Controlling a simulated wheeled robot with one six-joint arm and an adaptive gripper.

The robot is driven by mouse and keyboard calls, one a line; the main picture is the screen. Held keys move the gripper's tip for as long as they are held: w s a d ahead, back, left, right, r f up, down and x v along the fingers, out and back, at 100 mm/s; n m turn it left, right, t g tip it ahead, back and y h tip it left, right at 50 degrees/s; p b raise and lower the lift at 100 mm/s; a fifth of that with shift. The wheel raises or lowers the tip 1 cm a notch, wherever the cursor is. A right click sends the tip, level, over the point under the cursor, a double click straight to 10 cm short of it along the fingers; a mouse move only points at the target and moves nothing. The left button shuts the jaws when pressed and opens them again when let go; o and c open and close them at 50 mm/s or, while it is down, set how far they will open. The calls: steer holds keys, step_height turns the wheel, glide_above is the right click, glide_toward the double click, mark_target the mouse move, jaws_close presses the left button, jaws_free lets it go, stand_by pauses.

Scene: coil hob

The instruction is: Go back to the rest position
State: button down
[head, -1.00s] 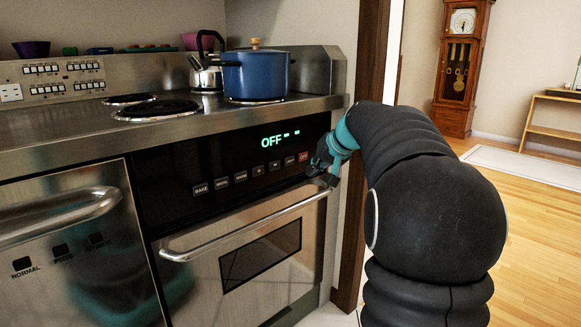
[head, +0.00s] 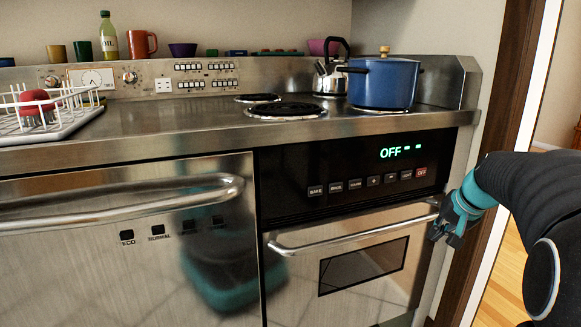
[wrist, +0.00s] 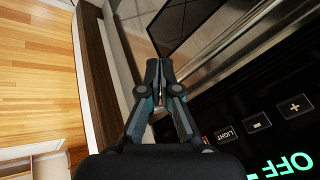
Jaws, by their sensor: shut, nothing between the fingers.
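My gripper (head: 447,233) is at the right of the head view, in front of the oven's right edge, near the right end of the oven door handle (head: 352,229). In the wrist view my gripper (wrist: 159,66) has its two fingers together with nothing between them. The oven control panel (head: 290,177) has a row of buttons and a green display reading OFF (head: 390,153). I cannot tell whether my fingertips touch the oven's edge.
A blue pot (head: 384,84) and a kettle (head: 331,78) stand on the coil hob. A white dish rack (head: 62,125) with a red item is at the left. The dishwasher handle (head: 125,205) sticks out. A dark door frame (head: 490,150) and wooden floor (head: 503,285) lie at the right.

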steer(key=s+a+n+p, duration=0.2)
steer(key=s+a, duration=0.4)
steer(key=s, duration=0.3)
steer(key=s+a+n+p, duration=0.2)
steer(key=s+a, duration=0.4)
steer(key=s, duration=0.3)
steer(key=s+a+n+h+p, duration=0.1)
steer(key=s+a, duration=0.5)
steer(key=s, duration=0.4)
steer(key=shift+a+r+n+p, duration=0.25)
steer(key=shift+a+n+p, duration=0.1)
steer(key=shift+n+p, duration=0.05)
